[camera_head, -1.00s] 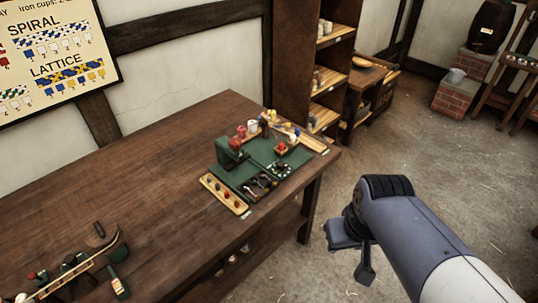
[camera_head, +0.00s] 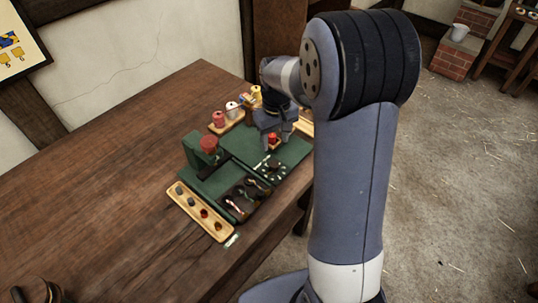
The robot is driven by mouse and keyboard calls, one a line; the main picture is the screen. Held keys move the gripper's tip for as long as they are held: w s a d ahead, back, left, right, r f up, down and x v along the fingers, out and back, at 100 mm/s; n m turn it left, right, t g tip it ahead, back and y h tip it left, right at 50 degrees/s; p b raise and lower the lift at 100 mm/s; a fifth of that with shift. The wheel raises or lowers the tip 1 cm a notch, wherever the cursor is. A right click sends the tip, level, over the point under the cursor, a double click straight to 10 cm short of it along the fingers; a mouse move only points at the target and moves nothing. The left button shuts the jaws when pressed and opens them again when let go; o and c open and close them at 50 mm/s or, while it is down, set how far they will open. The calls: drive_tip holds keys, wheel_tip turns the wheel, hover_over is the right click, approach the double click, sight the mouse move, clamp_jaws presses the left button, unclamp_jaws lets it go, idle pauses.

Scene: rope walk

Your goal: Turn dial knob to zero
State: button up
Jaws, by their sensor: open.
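A dial (camera_head: 270,169) with white marks around its dark face lies on the green work board (camera_head: 237,148) on the wooden table. Its knob and pointer are too small to read. My gripper (camera_head: 274,138) hangs over the back right of the board, fingers down and open, just behind the dial. A small red piece (camera_head: 272,138) shows between or behind its fingers; I cannot tell whether they touch it.
A wooden tray (camera_head: 201,214) with several round pieces and a compartment of tools (camera_head: 241,199) lie in front.

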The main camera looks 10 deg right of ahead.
sight(274, 163)
wheel_tip(274, 163, down, 10)
drive_tip(key=shift+s+r+p, duration=0.1)
drive_tip(key=shift+s+p, duration=0.05)
drive_tip(key=shift+p, duration=0.15)
drive_tip(key=shift+c, duration=0.4)
drive_tip(key=c, duration=0.9)
